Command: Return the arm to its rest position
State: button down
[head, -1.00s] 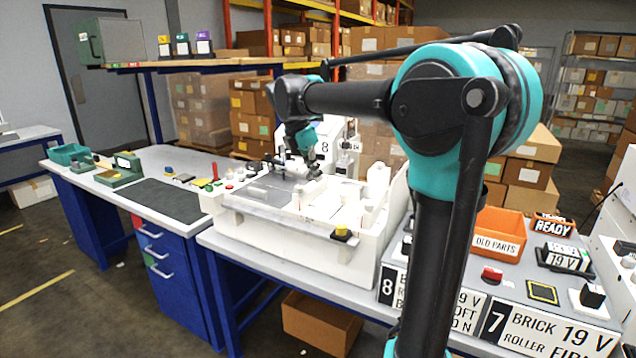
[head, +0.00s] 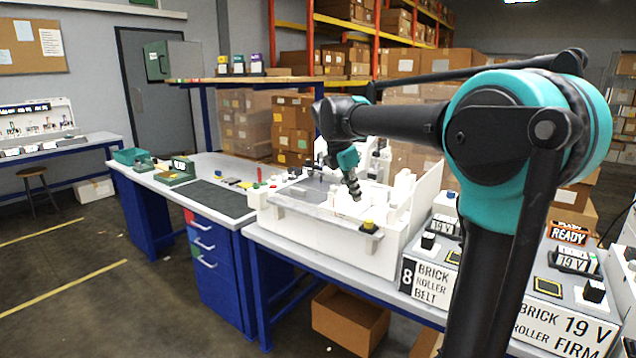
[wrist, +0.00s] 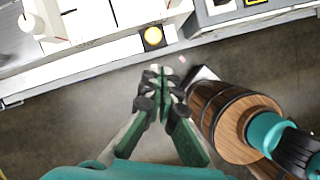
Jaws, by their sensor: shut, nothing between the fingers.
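My arm, black and teal, rises at the right of the head view and reaches left over the white plotter (head: 320,238). My gripper (head: 355,190) hangs from the wrist, pointing down above the plotter's front part. In the wrist view the gripper (wrist: 160,72) has its green and dark fingers together, with nothing between them. Below it in that view are the plotter's front edge, a yellow round button (wrist: 153,37) and the floor. The same yellow button (head: 368,225) sits on a dark bracket at the plotter's front.
A workbench with a dark mat (head: 222,199) stands left of the plotter. Panels with labels and a lit READY sign (head: 568,233) are at the right. An open cardboard box (head: 350,318) is on the floor under the table. Open floor lies at the left.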

jog(key=s+d+f+m+y, duration=0.1)
jog(key=s+d+f+m, duration=0.1)
jog(key=s+f+m, duration=0.5)
jog(key=s+d+f+m+t+y, duration=0.1)
jog(key=s+d+f+m, duration=0.2)
jog(key=s+f+m, duration=0.5)
jog(key=s+d+f+m+t+y, duration=0.1)
jog(key=s+d+f+m, duration=0.2)
jog(key=s+f+m, duration=0.5)
notch_tip(320, 180, down, 6)
jog(key=shift+s+d+r+y, duration=0.2)
jog(key=shift+s+d+y, duration=0.1)
jog(key=shift+s, duration=0.2)
